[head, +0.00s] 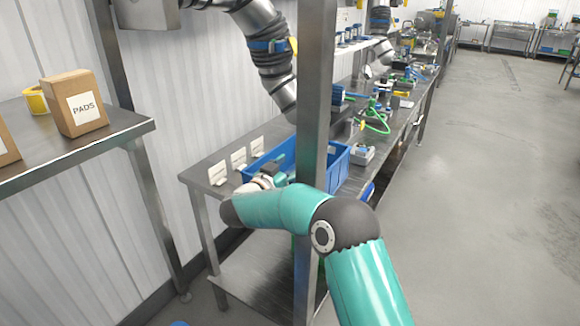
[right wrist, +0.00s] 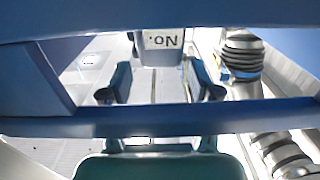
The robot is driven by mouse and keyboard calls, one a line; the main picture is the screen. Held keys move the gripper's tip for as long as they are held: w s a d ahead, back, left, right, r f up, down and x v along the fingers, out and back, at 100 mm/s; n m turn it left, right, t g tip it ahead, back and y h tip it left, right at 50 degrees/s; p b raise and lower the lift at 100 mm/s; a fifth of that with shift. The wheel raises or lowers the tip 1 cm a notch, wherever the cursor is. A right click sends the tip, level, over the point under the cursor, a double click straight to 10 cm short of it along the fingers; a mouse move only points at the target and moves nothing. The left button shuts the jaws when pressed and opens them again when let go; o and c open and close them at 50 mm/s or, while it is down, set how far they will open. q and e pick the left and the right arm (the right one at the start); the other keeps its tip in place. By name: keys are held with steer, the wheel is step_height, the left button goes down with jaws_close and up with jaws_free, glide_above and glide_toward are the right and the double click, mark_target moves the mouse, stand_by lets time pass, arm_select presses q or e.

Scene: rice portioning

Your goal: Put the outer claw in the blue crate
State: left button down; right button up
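The blue crate (head: 338,168) stands on the steel bench, partly hidden behind a metal post and my right arm. My right gripper (head: 276,176) is at the crate's near left end, mostly hidden by its own wrist. In the right wrist view the gripper (right wrist: 160,88) has its two dark teal fingers spread, with nothing visibly held between them. Blue crate-coloured bars (right wrist: 240,117) cross that view in front of the gripper. I cannot make out the outer claw in either view. My left gripper is not in view.
The metal post (head: 315,90) rises close beside my right arm. White label stands (head: 238,158) line the bench's left side. A grey arm (head: 268,45) hangs above the bench. A PADS box (head: 75,103) sits on the left table. Open floor lies at right.

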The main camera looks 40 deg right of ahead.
steer(key=shift+r, duration=0.3)
steer(key=b+v, duration=0.1)
steer(key=v, duration=1.1)
steer(key=a+f+n+t+y, duration=0.1)
steer(key=a+f+n+y, duration=0.25)
steer(key=f, duration=0.55)
steer(key=a+f+n+t+y, duration=0.2)
steer(key=f+y, duration=0.2)
steer(key=f, duration=0.4)
steer(key=a+f+n+t+y, duration=0.1)
steer(key=a+f+n+y, duration=0.2)
steer(key=f, duration=0.6)
steer(key=s+a+f+n+g+y, duration=0.2)
steer(key=s+a+f+g+y, duration=0.3)
steer(key=s+f, duration=0.55)
steer(key=s+a+f+g+y, duration=0.2)
steer(key=s+a+f, duration=0.1)
steer(key=s, duration=0.7)
steer(key=s+a+f+g+y, duration=0.3)
steer(key=s, duration=0.6)
steer(key=shift+s+a+f+n, duration=0.25)
steer(key=shift+s+n, duration=0.15)
steer(key=shift+n, duration=0.05)
